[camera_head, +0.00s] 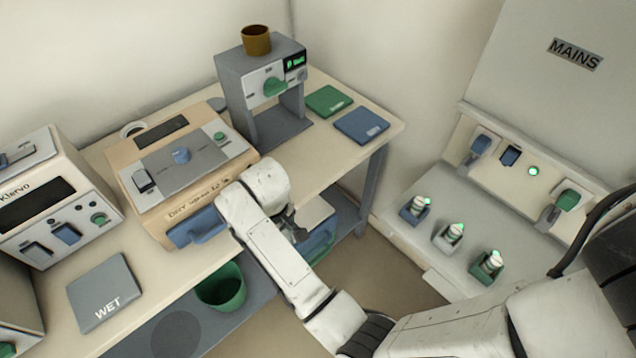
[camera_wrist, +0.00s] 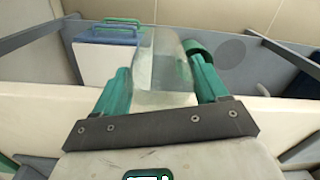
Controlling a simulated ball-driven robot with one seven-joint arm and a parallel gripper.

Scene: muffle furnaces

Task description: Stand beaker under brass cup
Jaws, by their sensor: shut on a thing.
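The brass cup (camera_head: 256,40) sits upright on top of a grey machine (camera_head: 262,90) at the back of the bench. This machine has an open bay under its control panel, with a flat grey base (camera_head: 282,128). In the wrist view, my gripper (camera_wrist: 162,84) has its green fingers shut on a clear glass beaker (camera_wrist: 160,62), one finger on each side. The beaker looks empty. In the head view my arm hides most of the gripper, and I cannot make out the beaker there. The held beaker is away from the machine, nearer the bench's front edge.
A tan furnace (camera_head: 180,165) stands left of the machine. Green (camera_head: 327,100) and blue (camera_head: 361,125) pads lie to its right. A grey WET pad (camera_head: 102,290) lies front left. A green bin (camera_head: 221,288) stands on the lower shelf. A mains panel (camera_head: 525,165) is at right.

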